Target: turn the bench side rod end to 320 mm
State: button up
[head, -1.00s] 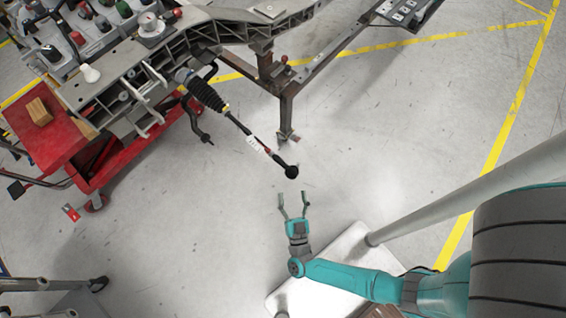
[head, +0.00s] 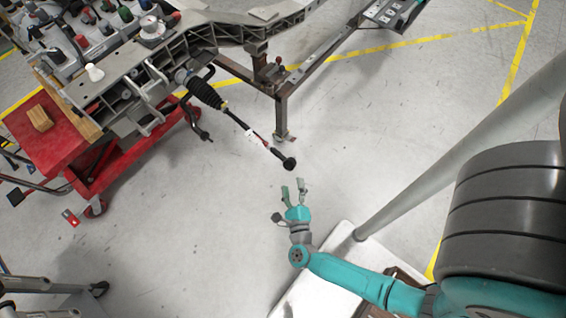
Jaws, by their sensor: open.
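The rod end (head: 289,163) is a dark ball-shaped end on a thin tie rod (head: 234,118). The rod slants down and right from a black ribbed bellows (head: 205,93) on the chassis fixture. A white tag (head: 252,136) and a red mark (head: 264,143) sit along the rod. My gripper (head: 293,184) is open and empty, with its fingers pointing up the picture. Its fingertips are just below the rod end in the picture; height and exact gap cannot be told. No thing is between the fingers.
The grey chassis fixture (head: 228,33) spans the top. Its steel stand leg (head: 282,118) is close to the rod. A red cart (head: 48,135) with a wooden block (head: 38,118) is at left. A white platform (head: 318,278) lies under my arm. The floor (head: 400,110) at right is clear.

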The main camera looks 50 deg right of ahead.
aim_at(288, 160)
jog(key=shift+m, duration=0.4)
jog(key=shift+x, duration=5.4)
